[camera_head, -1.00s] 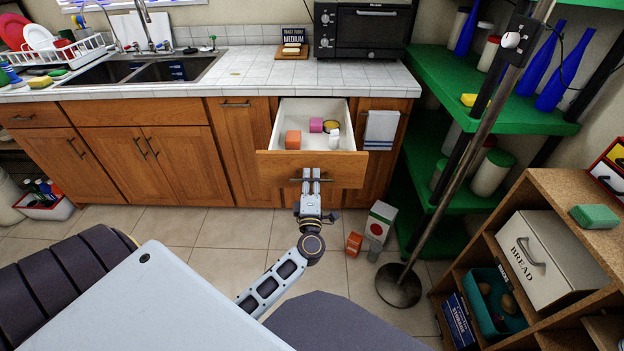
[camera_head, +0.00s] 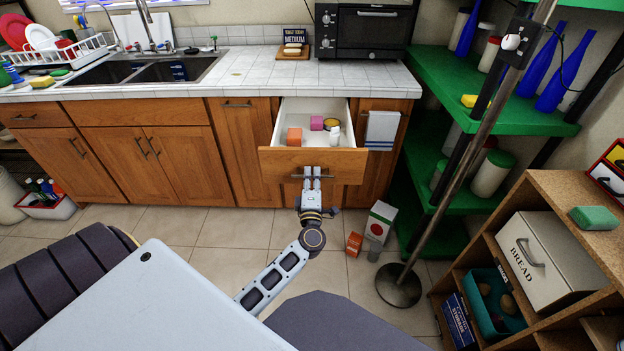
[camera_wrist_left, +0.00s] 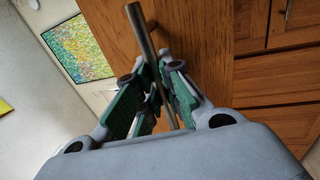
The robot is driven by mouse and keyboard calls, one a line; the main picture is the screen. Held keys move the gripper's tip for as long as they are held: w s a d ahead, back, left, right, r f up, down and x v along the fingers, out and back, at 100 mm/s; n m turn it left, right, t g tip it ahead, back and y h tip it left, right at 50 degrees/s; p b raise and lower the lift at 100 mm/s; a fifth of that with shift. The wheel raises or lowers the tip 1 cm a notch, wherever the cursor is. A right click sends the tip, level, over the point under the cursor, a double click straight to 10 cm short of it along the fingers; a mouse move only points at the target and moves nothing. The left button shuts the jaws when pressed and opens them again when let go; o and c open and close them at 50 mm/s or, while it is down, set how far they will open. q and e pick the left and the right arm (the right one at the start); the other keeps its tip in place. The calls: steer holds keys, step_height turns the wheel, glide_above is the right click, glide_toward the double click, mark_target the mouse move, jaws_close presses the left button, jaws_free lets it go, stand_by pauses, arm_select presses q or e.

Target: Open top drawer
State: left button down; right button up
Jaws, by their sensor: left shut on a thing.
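The top drawer (camera_head: 313,162) below the counter is pulled well out, its wooden front facing me. My left gripper (camera_head: 311,178) is at the bar handle on the drawer front. In the left wrist view the metal handle (camera_wrist_left: 141,28) runs between the fingers of my left gripper (camera_wrist_left: 158,85), which is shut on it. My right gripper is not in view.
A towel (camera_head: 382,128) hangs on the cabinet right of the drawer. A box (camera_head: 380,222) and a small orange item (camera_head: 354,243) are on the floor right of my arm. A metal stand (camera_head: 399,286) and green shelves (camera_head: 465,205) are further right. Floor left of my arm is clear.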

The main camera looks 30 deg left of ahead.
mark_target(313, 165)
arm_select(q)
steer(key=shift+f+p+x, duration=0.15)
steer(key=shift+f+x, duration=0.1)
steer(key=shift+x, duration=1.05)
steer(key=shift+f+p+x, duration=0.15)
steer(key=shift+f+x, duration=0.1)
steer(key=shift+x, duration=1.05)
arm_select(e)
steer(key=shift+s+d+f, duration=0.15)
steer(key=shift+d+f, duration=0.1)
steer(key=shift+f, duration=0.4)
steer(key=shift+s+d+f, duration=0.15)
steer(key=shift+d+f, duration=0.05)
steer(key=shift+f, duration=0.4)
arm_select(q)
steer(key=shift+w, duration=0.15)
steer(key=c, duration=1.5)
jaws_free()
steer(key=shift+c, duration=0.2)
steer(key=v, duration=1.2)
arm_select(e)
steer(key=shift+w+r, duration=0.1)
